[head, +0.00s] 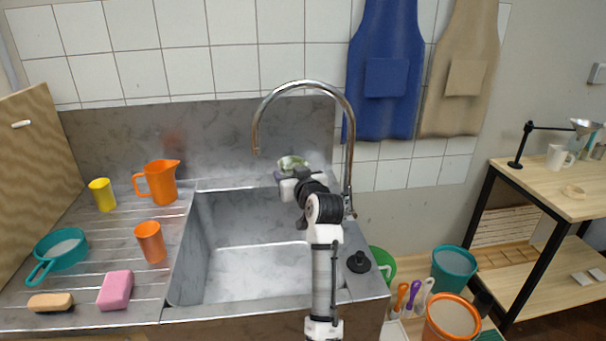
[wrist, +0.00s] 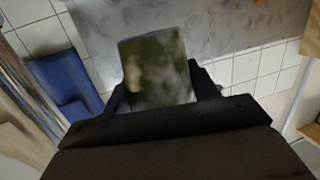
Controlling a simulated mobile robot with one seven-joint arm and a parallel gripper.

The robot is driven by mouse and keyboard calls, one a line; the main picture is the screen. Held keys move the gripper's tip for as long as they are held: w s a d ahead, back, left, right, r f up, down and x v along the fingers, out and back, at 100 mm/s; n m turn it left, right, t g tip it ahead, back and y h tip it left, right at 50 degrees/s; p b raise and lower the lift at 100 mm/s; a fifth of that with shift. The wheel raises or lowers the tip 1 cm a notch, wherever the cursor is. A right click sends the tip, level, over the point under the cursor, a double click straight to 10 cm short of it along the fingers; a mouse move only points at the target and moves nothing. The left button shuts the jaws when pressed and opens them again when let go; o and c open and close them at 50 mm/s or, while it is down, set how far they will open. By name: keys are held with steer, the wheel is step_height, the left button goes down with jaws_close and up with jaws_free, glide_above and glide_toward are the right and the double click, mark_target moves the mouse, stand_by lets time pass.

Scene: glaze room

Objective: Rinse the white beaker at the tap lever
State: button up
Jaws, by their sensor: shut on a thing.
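The white beaker (head: 292,162) shows as a pale rim with green smears, mostly hidden behind my gripper (head: 288,182). My gripper is shut on it over the back of the sink. In the wrist view the beaker (wrist: 160,66) is blurred and olive-grey between the dark fingers of my gripper (wrist: 162,92). The tap (head: 350,110) arches over the sink, and its spout end is left of the beaker in the picture. The tap lever (head: 351,212) is low on the tap's base, right of my arm. No water stream is visible.
The steel sink basin (head: 225,270) looks empty. On the drainboard stand an orange jug (head: 160,183), an orange cup (head: 151,243), a yellow cup (head: 102,194), a teal pan (head: 62,249), a pink sponge (head: 116,290) and a brush (head: 50,302). A black knob (head: 358,262) sits at the right edge.

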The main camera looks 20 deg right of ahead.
steer(key=w+a+f, duration=0.1)
steer(key=w+a, duration=0.2)
steer(key=a, duration=0.3)
steer(key=shift+w+f, duration=0.2)
steer(key=shift+w, duration=0.2)
steer(key=shift+w, duration=0.15)
stand_by(0.4)
steer(key=shift+w+d, duration=0.3)
steer(key=shift+w, duration=0.1)
steer(key=shift+s+a, duration=0.1)
steer(key=shift+s, duration=0.05)
steer(key=shift+s+a, duration=0.2)
steer(key=shift+s, duration=0.2)
steer(key=shift+w+d, duration=0.1)
steer(key=shift+w, duration=0.1)
steer(key=shift+w+d, duration=0.2)
steer(key=shift+w, duration=0.15)
steer(key=shift+s+d, duration=0.1)
